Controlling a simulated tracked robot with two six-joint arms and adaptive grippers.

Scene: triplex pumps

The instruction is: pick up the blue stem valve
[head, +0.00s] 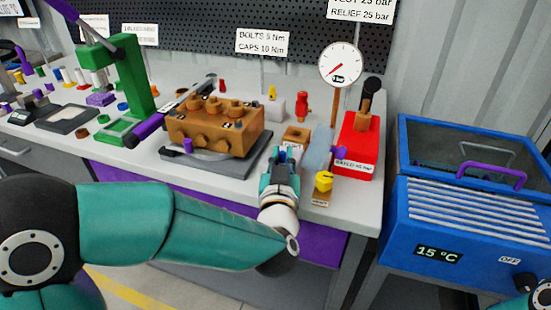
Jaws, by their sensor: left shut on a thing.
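My left gripper (286,158) reaches in over the front of the bench, right of the brown pump block. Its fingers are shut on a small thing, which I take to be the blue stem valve. The fingers hide most of it, so its shape and tilt cannot be told. A tan block with a dark opening (295,138) stands just beyond the fingertips. I cannot tell whether the held thing touches it. My right gripper is out of view.
The brown pump block (215,128) sits on a dark plate to the left. A grey-blue panel (319,150), yellow knob (324,181) and red box (357,147) stand close on the right. A pressure gauge (340,64) rises behind. A blue tank (475,200) stands farther right.

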